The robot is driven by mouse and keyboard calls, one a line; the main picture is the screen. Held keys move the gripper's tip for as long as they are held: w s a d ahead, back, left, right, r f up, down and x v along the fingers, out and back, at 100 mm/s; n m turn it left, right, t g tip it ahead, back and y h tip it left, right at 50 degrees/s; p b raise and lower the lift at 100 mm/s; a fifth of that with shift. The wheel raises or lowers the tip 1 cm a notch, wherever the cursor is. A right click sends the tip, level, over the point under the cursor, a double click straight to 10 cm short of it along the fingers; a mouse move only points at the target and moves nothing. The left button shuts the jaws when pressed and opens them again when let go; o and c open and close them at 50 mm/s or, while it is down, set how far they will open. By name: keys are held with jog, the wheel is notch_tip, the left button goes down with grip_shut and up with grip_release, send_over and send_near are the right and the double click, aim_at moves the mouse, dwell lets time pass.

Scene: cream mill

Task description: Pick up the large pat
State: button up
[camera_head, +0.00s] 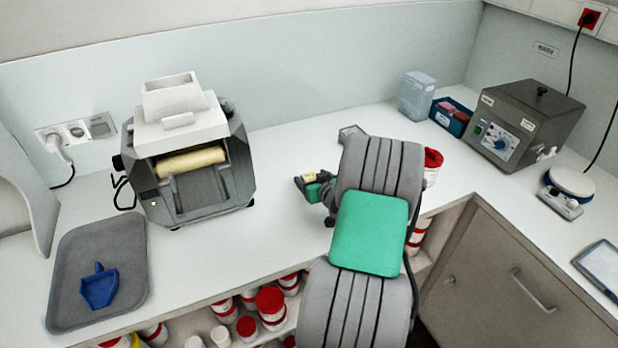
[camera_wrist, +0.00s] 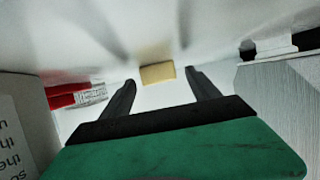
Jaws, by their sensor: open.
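A small cream-yellow block, which looks like the pat (camera_wrist: 158,74), lies on the white bench. In the wrist view it sits ahead of my open gripper (camera_wrist: 160,78), between the lines of the two dark fingers and near their tips. I cannot tell whether it is between the fingers or just past them. In the head view the pat (camera_head: 310,176) shows as a small yellowish patch beside my gripper (camera_head: 303,184), which is low over the bench and partly hidden by my arm. No second pat shows for comparing size.
A grey mill (camera_head: 188,160) with a cream roller stands to the left. A grey tray (camera_head: 130,240) with a blue scoop (camera_head: 99,287) lies further left. A red-lidded tub (camera_head: 433,160) stands right of my arm. Bench between mill and gripper is clear.

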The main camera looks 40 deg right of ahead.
jog(key=shift+c, duration=0.3)
jog(key=c, duration=1.4)
jog(key=shift+r, duration=0.15)
jog(key=shift+r+b, duration=0.3)
jog(key=shift+r, duration=0.05)
jog(key=s+a+r, duration=0.1)
jog(key=a+r, duration=0.3)
jog(key=s+a+r+b, duration=0.1)
jog(key=s+a+r, duration=0.1)
jog(key=a+r, duration=0.2)
jog(key=s+a+r+b, duration=0.1)
jog(key=a+r, duration=0.3)
jog(key=a, duration=0.1)
jog(key=shift+s+a, duration=0.1)
jog(key=shift+s, duration=0.3)
